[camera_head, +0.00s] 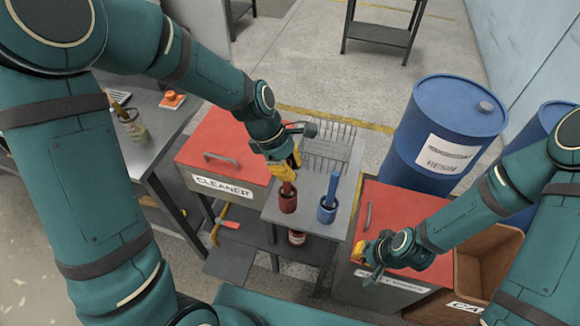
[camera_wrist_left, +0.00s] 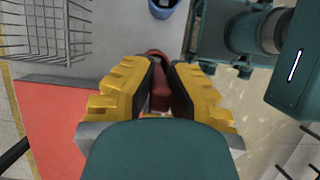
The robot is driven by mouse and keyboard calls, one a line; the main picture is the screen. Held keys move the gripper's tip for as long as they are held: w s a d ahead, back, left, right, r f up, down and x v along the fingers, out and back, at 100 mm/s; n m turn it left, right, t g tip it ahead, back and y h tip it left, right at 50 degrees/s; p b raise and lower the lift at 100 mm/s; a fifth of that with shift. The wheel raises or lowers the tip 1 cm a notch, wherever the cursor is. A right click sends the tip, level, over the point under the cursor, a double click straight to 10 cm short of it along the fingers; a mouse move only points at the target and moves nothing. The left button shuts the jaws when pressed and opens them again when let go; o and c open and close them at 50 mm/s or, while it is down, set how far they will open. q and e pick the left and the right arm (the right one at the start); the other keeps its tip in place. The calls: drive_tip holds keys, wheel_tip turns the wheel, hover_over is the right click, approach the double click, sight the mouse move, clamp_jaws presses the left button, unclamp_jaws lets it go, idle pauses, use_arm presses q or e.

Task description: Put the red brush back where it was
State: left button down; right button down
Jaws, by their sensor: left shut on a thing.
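The red brush (camera_head: 287,187) is upright, with its upper handle in my left gripper (camera_head: 288,172), which is shut on it. Its lower end meets the mouth of the red cup (camera_head: 288,204) on the grey table; how deep it sits inside is hidden. In the left wrist view the brush (camera_wrist_left: 159,97) is between the yellow fingers of my left gripper (camera_wrist_left: 158,80), with the red cup's rim just beyond. A blue brush (camera_head: 331,186) stands in a blue cup (camera_head: 326,211) to the right. My right gripper (camera_head: 362,254) is over the right red-topped cabinet; its fingers are unclear.
A wire basket (camera_head: 328,148) stands behind the cups. A red cleaner cabinet (camera_head: 222,160) is left of the table, and another red-topped cabinet (camera_head: 390,226) is right. Blue barrels (camera_head: 425,130) stand behind on the right. A red can (camera_head: 297,237) is on the lower shelf.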

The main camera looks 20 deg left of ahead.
use_arm(q)
drive_tip(key=shift+f, duration=0.2)
drive_tip(key=c, duration=1.1)
unclamp_jaws()
drive_tip(key=shift+c, duration=0.2)
drive_tip(key=p+v, duration=0.2)
drive_tip(key=v, duration=1)
drive_tip(key=shift+r, duration=0.25)
